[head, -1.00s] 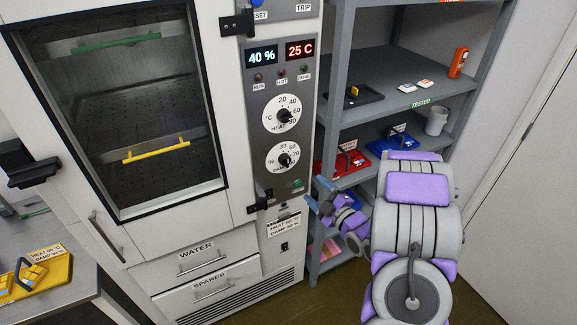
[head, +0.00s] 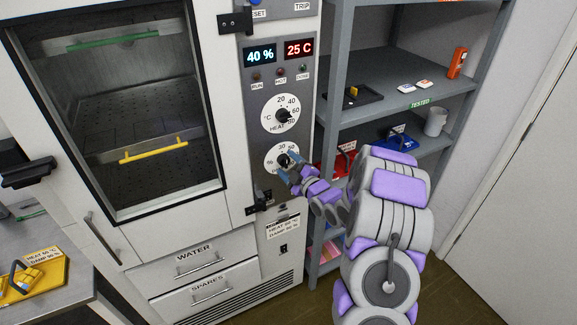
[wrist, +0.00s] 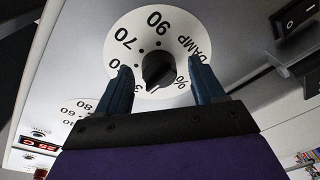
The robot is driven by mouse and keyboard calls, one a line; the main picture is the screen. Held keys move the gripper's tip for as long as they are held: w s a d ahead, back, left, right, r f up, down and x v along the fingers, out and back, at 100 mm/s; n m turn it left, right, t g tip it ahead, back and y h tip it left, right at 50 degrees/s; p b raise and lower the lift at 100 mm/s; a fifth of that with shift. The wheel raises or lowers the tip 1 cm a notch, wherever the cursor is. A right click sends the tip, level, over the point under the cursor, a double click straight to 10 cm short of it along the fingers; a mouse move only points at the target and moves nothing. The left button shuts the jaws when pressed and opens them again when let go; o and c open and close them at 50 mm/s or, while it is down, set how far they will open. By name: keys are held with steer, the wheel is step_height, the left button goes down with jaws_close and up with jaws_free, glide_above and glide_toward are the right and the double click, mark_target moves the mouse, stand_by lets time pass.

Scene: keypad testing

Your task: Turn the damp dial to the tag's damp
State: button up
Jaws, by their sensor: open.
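The damp dial (head: 273,163) is the lower white dial on the oven's control panel, with a dark knob (wrist: 158,70) at its middle. In the wrist view its face (wrist: 178,28) shows 70, 90 and DAMP, and my fingers cover part of the scale. I cannot tell for certain where the knob points. My gripper (head: 288,165) is open at the dial, one finger on each side of the knob, with gaps showing in the wrist view. The tag (head: 42,256) by the yellow tray at left has HEAT and DAMP lines; its digits are too small to be sure of.
The heat dial (head: 281,115) sits just above. The displays read 40 % (head: 260,56) and 25 C (head: 299,48). A dark latch (head: 258,203) juts out below left of the damp dial. A label (head: 283,227) and a switch (head: 283,249) are lower. The shelf rack (head: 335,120) stands close right.

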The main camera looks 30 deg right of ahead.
steer(key=shift+w, duration=0.1)
steer(key=shift+c, duration=0.2)
steer(key=c, duration=1)
